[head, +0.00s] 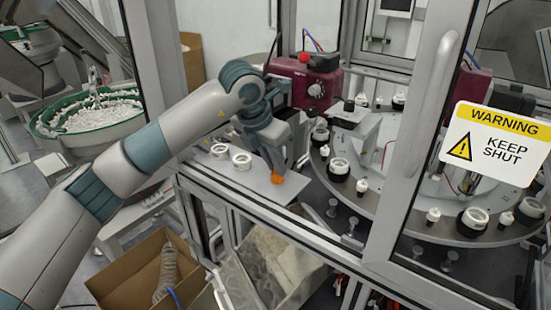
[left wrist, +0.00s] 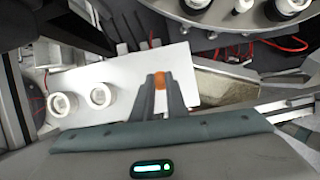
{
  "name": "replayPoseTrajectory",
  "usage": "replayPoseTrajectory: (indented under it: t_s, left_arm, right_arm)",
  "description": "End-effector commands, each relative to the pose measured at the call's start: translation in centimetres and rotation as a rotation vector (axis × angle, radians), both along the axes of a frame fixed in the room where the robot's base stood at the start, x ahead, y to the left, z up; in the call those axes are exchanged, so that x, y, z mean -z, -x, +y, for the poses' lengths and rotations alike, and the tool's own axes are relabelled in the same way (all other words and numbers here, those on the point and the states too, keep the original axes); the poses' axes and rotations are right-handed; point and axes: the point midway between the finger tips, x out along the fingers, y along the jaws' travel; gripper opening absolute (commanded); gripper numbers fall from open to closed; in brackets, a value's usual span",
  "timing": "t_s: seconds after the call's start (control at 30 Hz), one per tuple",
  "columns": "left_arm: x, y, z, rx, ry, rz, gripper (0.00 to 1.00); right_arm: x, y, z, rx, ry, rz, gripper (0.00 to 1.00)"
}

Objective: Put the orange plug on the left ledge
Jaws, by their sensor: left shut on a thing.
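My left gripper (head: 274,168) reaches through the opening of the cell frame, pointing down. It is shut on the orange plug (head: 277,179), which shows at the fingertips. In the left wrist view the plug (left wrist: 158,71) sits between the tips of the two fingers (left wrist: 159,79). The left ledge (head: 248,186) is a flat pale plate under the gripper; it also shows in the left wrist view (left wrist: 122,78). The plug is over the right part of the ledge. I cannot tell whether it touches the surface. My right gripper is not in view.
Two white ring-shaped caps (head: 241,161) stand on the ledge's left part. A round turntable (head: 395,212) with several black and white parts lies to the right. Frame posts and a door with a warning sign (head: 495,143) bound the opening. A cardboard box (head: 130,278) stands below.

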Motion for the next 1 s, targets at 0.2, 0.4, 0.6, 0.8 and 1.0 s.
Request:
replayPoseTrajectory:
  t_s: [0.2,0.4,0.6,0.8,1.0]
  left_arm:
    - [0.36,0.01,-0.03,0.001,0.000,-0.001,0.00]
    - [0.57,0.01,-0.03,0.001,0.000,-0.001,0.00]
    - [0.56,0.02,-0.03,0.001,0.000,0.000,0.31]
    - [0.54,0.02,-0.03,0.001,0.000,0.000,0.31]
    - [0.22,0.02,-0.03,0.001,0.000,0.000,0.31]
  right_arm:
    - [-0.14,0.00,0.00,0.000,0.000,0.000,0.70]
    - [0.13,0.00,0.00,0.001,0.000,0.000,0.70]
    - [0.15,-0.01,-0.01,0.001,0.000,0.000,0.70]
    - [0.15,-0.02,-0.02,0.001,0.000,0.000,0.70]
    - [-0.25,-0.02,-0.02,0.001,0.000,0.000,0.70]
